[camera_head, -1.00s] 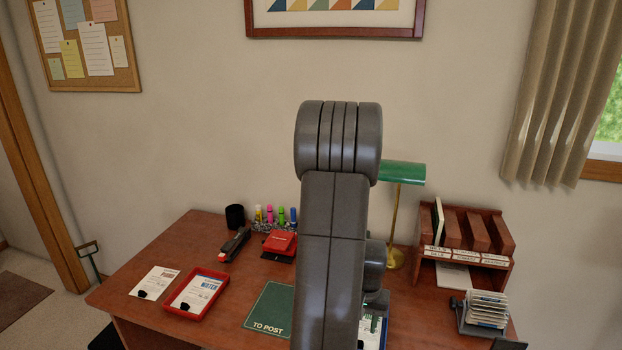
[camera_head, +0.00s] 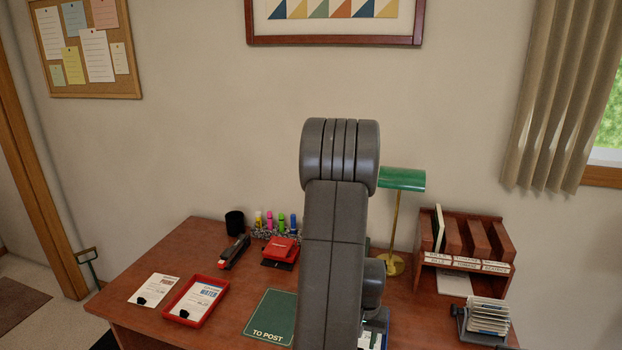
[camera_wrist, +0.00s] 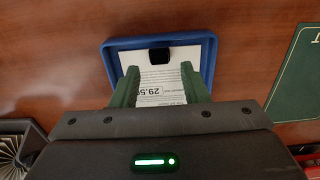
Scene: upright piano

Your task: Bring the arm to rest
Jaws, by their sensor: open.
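My gripper (camera_wrist: 160,88) is open in the wrist view, its two green fingers apart above a blue tray (camera_wrist: 104,62). A printed paper (camera_wrist: 165,78) with a black clip (camera_wrist: 160,55) lies in the tray, between and beyond the fingers. Nothing shows held in the fingers. In the head view my grey arm rises in the middle of the picture and hides the gripper and most of the blue tray.
The desk (camera_head: 150,250) bears a red tray (camera_head: 193,318), a green "TO POST" mat (camera_head: 270,316), a stapler (camera_head: 234,252), a red hole punch (camera_head: 283,250) and a green lamp (camera_head: 402,180). A wooden sorter (camera_head: 465,260) and card file (camera_head: 487,318) stand right.

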